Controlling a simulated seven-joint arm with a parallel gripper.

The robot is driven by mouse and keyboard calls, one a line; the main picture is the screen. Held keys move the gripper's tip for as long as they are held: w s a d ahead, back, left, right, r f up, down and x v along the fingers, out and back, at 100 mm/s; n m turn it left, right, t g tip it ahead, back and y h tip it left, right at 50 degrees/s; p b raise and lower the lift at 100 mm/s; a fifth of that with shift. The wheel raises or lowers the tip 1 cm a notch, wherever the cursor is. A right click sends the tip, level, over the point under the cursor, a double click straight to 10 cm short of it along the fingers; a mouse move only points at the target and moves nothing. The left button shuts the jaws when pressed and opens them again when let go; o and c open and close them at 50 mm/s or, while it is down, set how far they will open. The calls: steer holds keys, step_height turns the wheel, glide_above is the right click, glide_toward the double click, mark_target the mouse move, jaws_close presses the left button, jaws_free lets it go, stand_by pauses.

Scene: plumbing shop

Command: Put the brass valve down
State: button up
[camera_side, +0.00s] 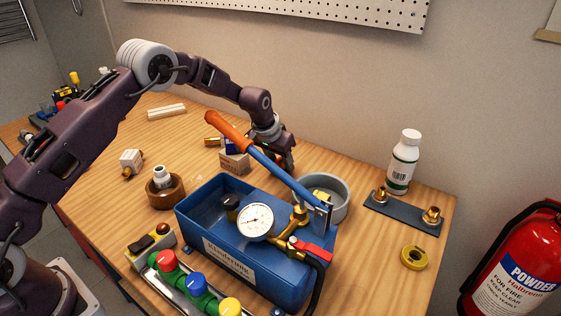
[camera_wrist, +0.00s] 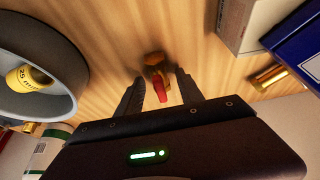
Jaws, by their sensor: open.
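The brass valve (camera_wrist: 154,60), with a red handle, shows in the wrist view against the wooden bench. Its red handle lies between the fingertips of my gripper (camera_wrist: 159,80). The fingers are apart, with a gap visible on both sides of the handle. The valve appears to lie on the bench, though its contact is hard to see. In the side view my gripper (camera_side: 286,163) is low over the bench, behind the pump's long lever. I cannot make out the valve there.
A grey bowl (camera_side: 340,187) is close to my gripper. A white bottle (camera_side: 404,160) stands behind right.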

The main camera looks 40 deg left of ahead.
steer(key=v, duration=1.2)
steer(key=shift+r, duration=0.2)
step_height(320, 180, up, 9)
steer(key=d+m+t, duration=0.1)
steer(key=t, duration=0.1)
steer(key=s+r, duration=0.6)
steer(key=s, duration=0.4)
steer(key=s+f+n+g, duration=0.1)
steer(key=s+f, duration=0.1)
steer(key=s, duration=2.9)
steer(key=shift+a+f, duration=0.15)
steer(key=shift+f, duration=0.05)
